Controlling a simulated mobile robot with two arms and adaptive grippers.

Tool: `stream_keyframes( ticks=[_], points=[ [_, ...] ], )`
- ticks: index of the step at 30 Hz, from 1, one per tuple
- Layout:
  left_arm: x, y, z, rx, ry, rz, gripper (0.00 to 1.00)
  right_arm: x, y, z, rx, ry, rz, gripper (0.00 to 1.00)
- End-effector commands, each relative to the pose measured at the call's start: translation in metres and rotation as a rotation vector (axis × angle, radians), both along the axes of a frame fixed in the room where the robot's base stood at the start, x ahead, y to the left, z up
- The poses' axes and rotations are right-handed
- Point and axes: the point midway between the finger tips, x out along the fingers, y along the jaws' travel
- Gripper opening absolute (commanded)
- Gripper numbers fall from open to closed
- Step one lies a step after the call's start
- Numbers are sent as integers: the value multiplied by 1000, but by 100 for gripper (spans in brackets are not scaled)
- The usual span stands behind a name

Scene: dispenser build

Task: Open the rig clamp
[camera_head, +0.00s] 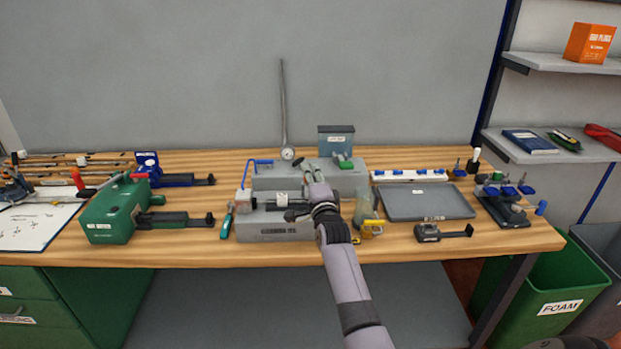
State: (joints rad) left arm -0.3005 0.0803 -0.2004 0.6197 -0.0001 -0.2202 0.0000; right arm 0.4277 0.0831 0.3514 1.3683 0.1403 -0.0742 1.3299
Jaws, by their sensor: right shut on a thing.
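The grey rig (275,232) stands at the front middle of the workbench, with a label on its front face. A small white labelled piece (281,199) sits on its top. My right gripper (298,211) is low over the right part of the rig, shut on what appears to be the rig clamp. The hand and wrist cover most of the clamp, so its lever position cannot be made out. My left gripper is out of view.
A green-handled tool (227,221) lies left of the rig, beside a green machine (112,213). A yellow tool (371,229) and a grey tray (425,203) are to the right. A dial gauge (288,153) stands behind. The bench front is partly clear.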

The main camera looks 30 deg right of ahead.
Motion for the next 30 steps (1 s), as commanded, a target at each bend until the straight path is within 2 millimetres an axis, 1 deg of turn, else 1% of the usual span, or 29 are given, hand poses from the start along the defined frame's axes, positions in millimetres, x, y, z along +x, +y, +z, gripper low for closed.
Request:
stream_keyframes(
  ticks=[1, 5, 9, 30],
  points=[
    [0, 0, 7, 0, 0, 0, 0, 1, 0, 5, 7, 8, 0, 0],
    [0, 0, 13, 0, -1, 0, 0, 4, -2, 6, 22, 36, -1, 0],
    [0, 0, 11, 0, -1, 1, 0, 4, -3, 3, 25, 41, -1, 0],
    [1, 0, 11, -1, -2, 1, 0, 4, -3, 3, 23, 39, -1, 0]
  ],
)
